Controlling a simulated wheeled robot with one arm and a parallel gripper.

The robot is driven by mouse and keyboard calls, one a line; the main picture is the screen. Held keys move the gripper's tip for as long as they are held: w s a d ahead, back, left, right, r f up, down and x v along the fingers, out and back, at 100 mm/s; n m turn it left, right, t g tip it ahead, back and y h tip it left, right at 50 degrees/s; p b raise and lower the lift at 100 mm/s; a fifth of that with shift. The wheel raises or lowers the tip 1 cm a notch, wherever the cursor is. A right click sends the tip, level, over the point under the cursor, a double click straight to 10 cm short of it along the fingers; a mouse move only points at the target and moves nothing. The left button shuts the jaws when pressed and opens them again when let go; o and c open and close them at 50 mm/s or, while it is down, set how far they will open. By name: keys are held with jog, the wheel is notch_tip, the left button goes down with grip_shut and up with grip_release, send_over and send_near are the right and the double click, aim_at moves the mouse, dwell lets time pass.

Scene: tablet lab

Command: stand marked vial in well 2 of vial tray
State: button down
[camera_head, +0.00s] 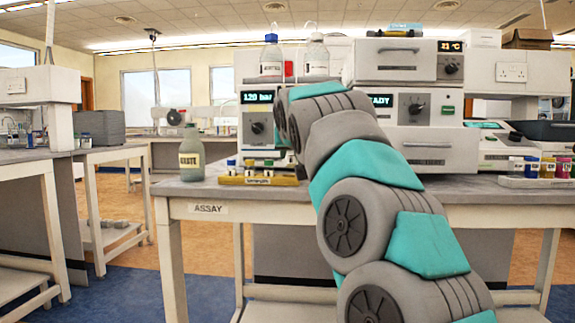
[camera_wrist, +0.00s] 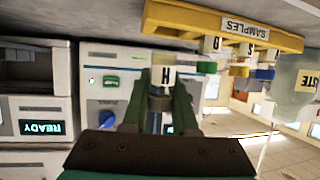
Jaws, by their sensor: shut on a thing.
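The yellow vial tray (camera_head: 258,181), with a SAMPLES label, stands on the ASSAY bench; it shows upside down in the wrist view (camera_wrist: 283,40). Three vials stand in it, with a blue cap (camera_wrist: 265,73), a yellow cap (camera_wrist: 238,71) and a green cap (camera_wrist: 208,67). My gripper (camera_wrist: 161,92) is shut on a vial with a white label marked H (camera_wrist: 162,77) and a grey-brown cap. The held vial appears beside the end of the tray past the green-capped vial; its height over the bench is unclear. My arm hides the gripper in the head view. Well numbers are not readable.
A WASTE bottle (camera_head: 191,155) stands left of the tray. Instruments with lit displays (camera_head: 258,115) stand close behind it. A second rack of coloured vials (camera_head: 540,172) is at the far right. Bare bench top shows in front of the tray.

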aim_at(288, 167)
jog(key=shift+w+a+f, duration=0.1)
jog(key=shift+w+a, duration=0.1)
jog(key=shift+w, duration=0.25)
jog(key=shift+w+a+f, duration=0.1)
jog(key=shift+w+a, duration=0.1)
jog(key=shift+w, duration=0.25)
jog(key=shift+f+b, duration=0.3)
jog(key=shift+f, duration=1.05)
jog(key=shift+f, duration=0.2)
jog(key=shift+f, duration=0.15)
jog(key=c, duration=0.7)
grip_release()
